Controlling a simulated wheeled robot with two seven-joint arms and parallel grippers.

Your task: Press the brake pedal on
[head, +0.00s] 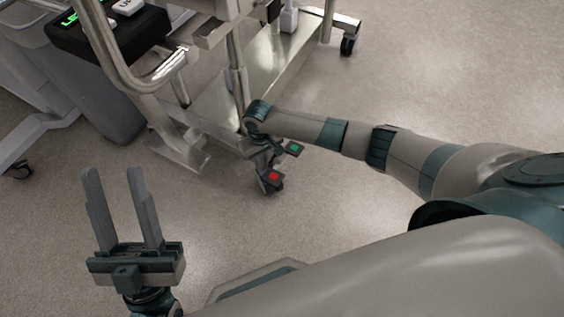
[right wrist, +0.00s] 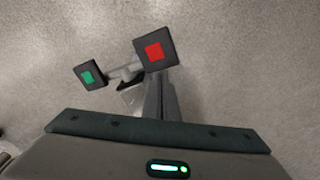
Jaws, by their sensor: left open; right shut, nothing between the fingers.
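A red-marked pedal (head: 272,177) and a green-marked pedal (head: 294,148) sit low at the near end of a metal cart frame. The right wrist view shows the red pedal (right wrist: 155,52) straight ahead and the green pedal (right wrist: 90,76) to its left. The task does not say which colour is the brake. My right gripper (head: 263,160) points down beside the red pedal, shut and empty. Its fingers (right wrist: 161,88) reach the red pedal's lower edge in the picture; I cannot tell whether they touch. My left gripper (head: 112,180) is open and empty, well left of the pedals.
The metal cart (head: 270,75) stands behind the pedals, with a caster (head: 348,45) at its far right. A grey machine with a dark control panel (head: 110,25) stands at the upper left. The floor right of the cart and in front of the pedals is clear.

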